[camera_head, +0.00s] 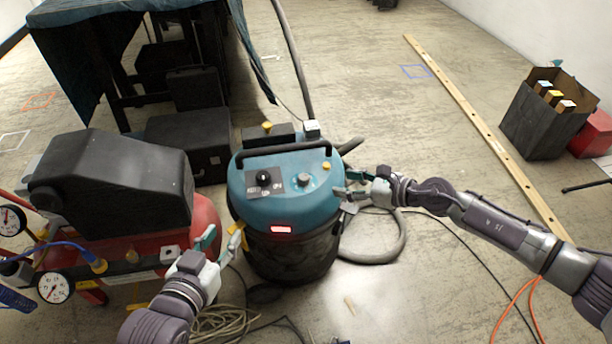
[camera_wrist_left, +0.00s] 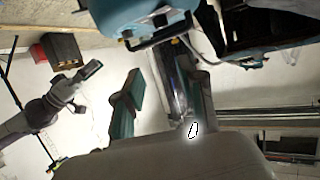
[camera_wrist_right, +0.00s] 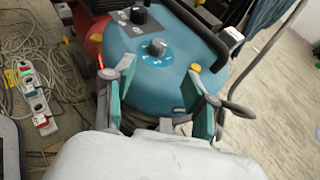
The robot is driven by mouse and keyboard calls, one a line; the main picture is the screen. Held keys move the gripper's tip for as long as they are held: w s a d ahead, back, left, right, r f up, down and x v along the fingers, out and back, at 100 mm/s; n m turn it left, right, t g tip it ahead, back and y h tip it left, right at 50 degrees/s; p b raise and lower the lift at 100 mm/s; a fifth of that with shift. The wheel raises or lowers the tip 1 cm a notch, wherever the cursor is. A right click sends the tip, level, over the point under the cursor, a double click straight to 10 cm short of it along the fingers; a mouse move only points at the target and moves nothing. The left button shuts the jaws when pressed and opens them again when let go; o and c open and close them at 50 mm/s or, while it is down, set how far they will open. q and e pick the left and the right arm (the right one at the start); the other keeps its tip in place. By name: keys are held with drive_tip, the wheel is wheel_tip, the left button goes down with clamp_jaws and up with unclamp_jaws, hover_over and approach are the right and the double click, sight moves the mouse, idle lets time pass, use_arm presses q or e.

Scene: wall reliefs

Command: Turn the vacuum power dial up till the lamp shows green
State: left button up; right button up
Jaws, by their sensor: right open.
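The vacuum (camera_head: 285,205) has a teal lid and a dark drum, and stands in the middle of the head view. On its lid are a black knob (camera_head: 264,177) on a dark panel and a grey dial (camera_head: 304,180), which also shows in the right wrist view (camera_wrist_right: 157,47). The lamp (camera_head: 281,229) on its front glows red. My right gripper (camera_head: 343,192) is open and empty at the lid's right edge, apart from the grey dial. My left gripper (camera_head: 222,240) is open and empty at the vacuum's front left. Part of the lid shows in the left wrist view (camera_wrist_left: 120,14).
A red compressor (camera_head: 205,220) with gauges and a black cover stands at left. A draped table (camera_head: 130,8) is behind. A hose (camera_head: 395,245) curls right of the vacuum; cables lie in front. A long plank (camera_head: 480,120) and a dark box (camera_head: 535,125) are at right.

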sight(305, 177)
drive_tip(key=b+x, duration=0.2)
drive_tip(key=x, duration=0.6)
drive_tip(key=shift+a+f, duration=0.15)
drive_tip(key=shift+a, duration=0.15)
drive_tip(key=b+x, duration=0.1)
drive_tip(key=x, duration=0.3)
drive_tip(key=shift+w+a+b, duration=0.15)
drive_tip(key=shift+w+b, duration=0.05)
drive_tip(key=shift+b, duration=0.15)
use_arm(q)
wheel_tip(305, 177, up, 15)
drive_tip(key=s+d+t+h, duration=0.1)
drive_tip(key=d+t+h, duration=0.1)
drive_tip(key=t, duration=0.8)
drive_tip(key=shift+s+r+t+h, duration=0.2)
drive_tip(key=shift+t+h, duration=0.1)
drive_tip(key=shift+h, duration=0.5)
use_arm(e)
drive_tip(key=shift+w+a, duration=0.15)
drive_tip(key=shift+a, duration=0.1)
use_arm(q)
drive_tip(key=shift+w, duration=0.15)
use_arm(e)
clamp_jaws()
